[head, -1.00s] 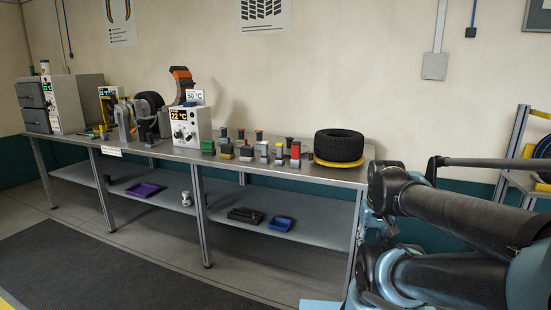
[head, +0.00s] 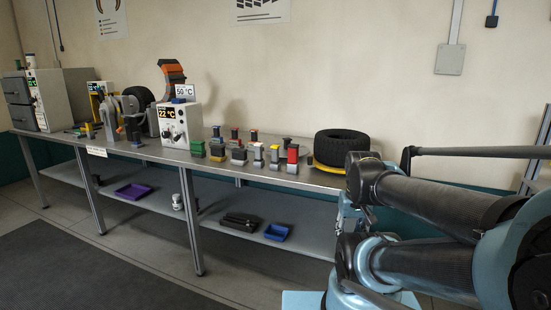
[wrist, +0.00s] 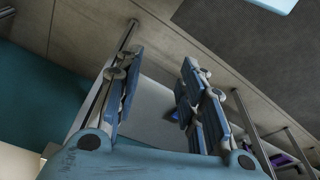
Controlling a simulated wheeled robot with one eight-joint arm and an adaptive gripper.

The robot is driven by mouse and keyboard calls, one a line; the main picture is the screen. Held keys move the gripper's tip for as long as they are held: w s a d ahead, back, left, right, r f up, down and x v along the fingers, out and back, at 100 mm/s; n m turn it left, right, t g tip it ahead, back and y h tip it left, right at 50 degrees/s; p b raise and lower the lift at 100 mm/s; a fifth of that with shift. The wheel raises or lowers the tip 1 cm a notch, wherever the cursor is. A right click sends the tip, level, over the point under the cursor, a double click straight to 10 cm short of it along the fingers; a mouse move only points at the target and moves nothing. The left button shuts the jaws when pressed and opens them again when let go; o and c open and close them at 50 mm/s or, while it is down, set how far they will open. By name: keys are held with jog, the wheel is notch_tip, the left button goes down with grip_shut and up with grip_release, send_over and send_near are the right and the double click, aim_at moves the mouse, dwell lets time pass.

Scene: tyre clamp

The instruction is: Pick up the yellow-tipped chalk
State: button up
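Several small upright pieces with coloured parts stand on the right half of the workbench (head: 320,180) in the head view. A slim grey piece with a yellowish part (head: 274,157) stands just left of a red one (head: 292,153). Another piece with a yellow lower edge (head: 217,152) stands beside a green one (head: 197,148). They are too small to tell which is the yellow-tipped chalk. My gripper (wrist: 162,60) is open and empty in the wrist view, its blue fingers well apart, with none of these pieces between them. The head view does not clearly show it.
A black tyre (head: 341,147) lies on a yellow round base at the bench's right end, near my arm. A white 22 °C box (head: 175,125) stands left of the pieces. A blue tray (head: 276,232) and a purple tray (head: 133,191) sit on the lower shelf. The floor in front is clear.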

jog(key=shift+o, duration=0.4)
jog(key=shift+a+r+n, duration=0.2)
jog(key=shift+r+n, duration=0.1)
jog(key=shift+r, duration=0.7)
notch_tip(320, 180, up, 26)
jog(key=n+y, duration=0.4)
jog(key=n, duration=0.9)
send_over(275, 152)
jog(key=s+d, duration=0.1)
jog(key=d, duration=0.5)
jog(key=shift+g, duration=0.3)
jog(key=x, duration=1.7)
jog(key=shift+w+a+f, duration=0.1)
grip_shut()
